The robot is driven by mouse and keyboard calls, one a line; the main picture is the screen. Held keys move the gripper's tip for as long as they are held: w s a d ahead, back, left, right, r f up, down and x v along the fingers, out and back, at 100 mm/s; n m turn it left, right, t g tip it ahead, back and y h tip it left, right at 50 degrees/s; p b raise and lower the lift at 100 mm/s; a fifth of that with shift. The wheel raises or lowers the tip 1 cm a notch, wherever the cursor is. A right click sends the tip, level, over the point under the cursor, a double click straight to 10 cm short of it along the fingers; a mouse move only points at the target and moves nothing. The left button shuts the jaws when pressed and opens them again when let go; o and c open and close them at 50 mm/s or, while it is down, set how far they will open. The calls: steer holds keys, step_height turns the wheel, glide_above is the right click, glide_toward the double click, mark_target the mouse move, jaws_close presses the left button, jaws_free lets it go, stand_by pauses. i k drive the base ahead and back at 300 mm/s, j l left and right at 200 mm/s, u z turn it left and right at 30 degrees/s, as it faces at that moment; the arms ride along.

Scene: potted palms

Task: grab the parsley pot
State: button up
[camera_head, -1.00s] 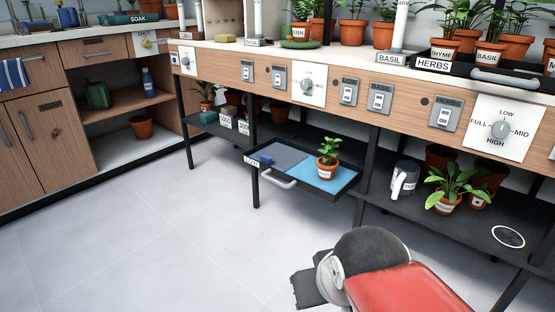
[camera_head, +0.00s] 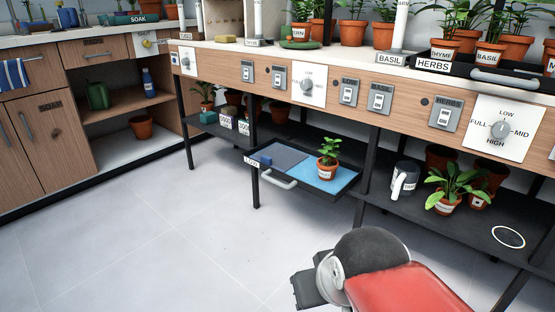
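A small leafy plant in a terracotta pot (camera_head: 327,172) stands upright on the blue right half of a pulled-out tray under the bench. Its white label is too small to read, so I cannot tell if it is the parsley pot. No label that I can read says parsley. The legible bench pots say thyme (camera_head: 442,55) and basil (camera_head: 487,58). My red and black arm shows at the bottom right, well apart from every pot. A dark block (camera_head: 308,289) beside its joint may be part of my gripper; no fingertips can be made out.
The dark tray (camera_head: 345,187) has a pale handle (camera_head: 279,183) at its front. A grey jug (camera_head: 404,179) and leafy pots (camera_head: 446,204) stand on the low shelf to its right. Black bench legs (camera_head: 366,178) flank the tray. The pale floor (camera_head: 150,240) in front is clear.

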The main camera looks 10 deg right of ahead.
mark_target(327, 165)
steer(key=i+l, duration=0.15)
steer(key=i, duration=0.3)
steer(key=i+l, duration=0.2)
steer(key=i, duration=0.3)
steer(key=z, duration=0.05)
